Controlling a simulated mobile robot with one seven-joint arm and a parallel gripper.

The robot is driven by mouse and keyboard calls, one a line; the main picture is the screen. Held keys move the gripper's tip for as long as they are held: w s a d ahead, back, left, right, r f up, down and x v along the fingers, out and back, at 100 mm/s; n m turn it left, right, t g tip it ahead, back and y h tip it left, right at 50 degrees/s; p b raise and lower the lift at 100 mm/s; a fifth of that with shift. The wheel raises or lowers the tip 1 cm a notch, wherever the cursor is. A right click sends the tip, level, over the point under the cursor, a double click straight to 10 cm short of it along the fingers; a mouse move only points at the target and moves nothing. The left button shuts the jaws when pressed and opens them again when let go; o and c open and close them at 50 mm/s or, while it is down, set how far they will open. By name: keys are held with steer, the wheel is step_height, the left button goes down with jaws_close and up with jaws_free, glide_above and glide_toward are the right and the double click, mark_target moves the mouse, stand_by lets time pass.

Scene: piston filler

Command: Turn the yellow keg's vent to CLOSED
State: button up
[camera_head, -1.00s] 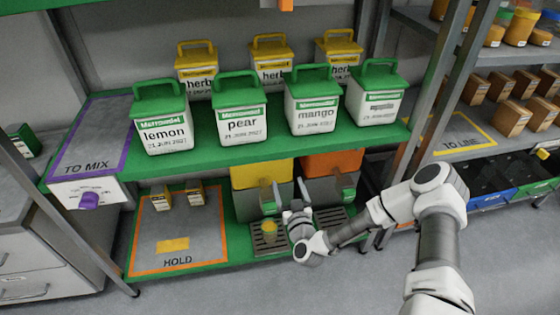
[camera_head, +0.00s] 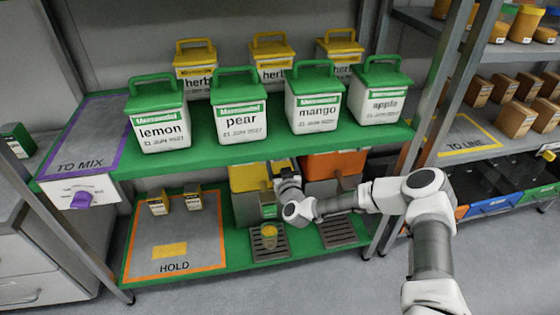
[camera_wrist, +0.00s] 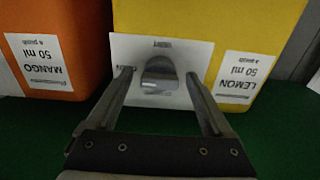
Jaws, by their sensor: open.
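The yellow keg (camera_head: 245,178) stands on the lower shelf at left, partly hidden by my gripper and wrist. In the wrist view, upside down, the yellow keg (camera_wrist: 245,25) carries a LEMON 50 ml label (camera_wrist: 238,78). Its vent is a grey knob (camera_wrist: 158,75) on a white plate (camera_wrist: 145,50) with small lettering that I cannot read surely, so I cannot tell its setting. My gripper (camera_wrist: 159,85) is open, its fingers to either side of the knob; I cannot tell whether they touch it. It also shows in the head view (camera_head: 284,170).
An orange keg (camera_head: 333,165) with a MANGO label (camera_wrist: 40,65) stands beside the yellow one. The green upper shelf (camera_head: 240,149) is close above. The HOLD mat (camera_head: 205,255) lies left.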

jaws_close()
steer(key=shift+r+n, duration=0.1)
steer(key=shift+n, duration=0.2)
steer(key=shift+a+n+p, duration=0.1)
steer(key=shift+n+p, duration=0.45)
steer(key=shift+n, duration=1.15)
steer(key=n, duration=0.4)
steer(key=shift+n, duration=0.3)
steer(key=n+b, duration=0.1)
steer(key=n, duration=0.8)
steer(key=shift+d+n, duration=0.2)
steer(key=shift+n, duration=0.1)
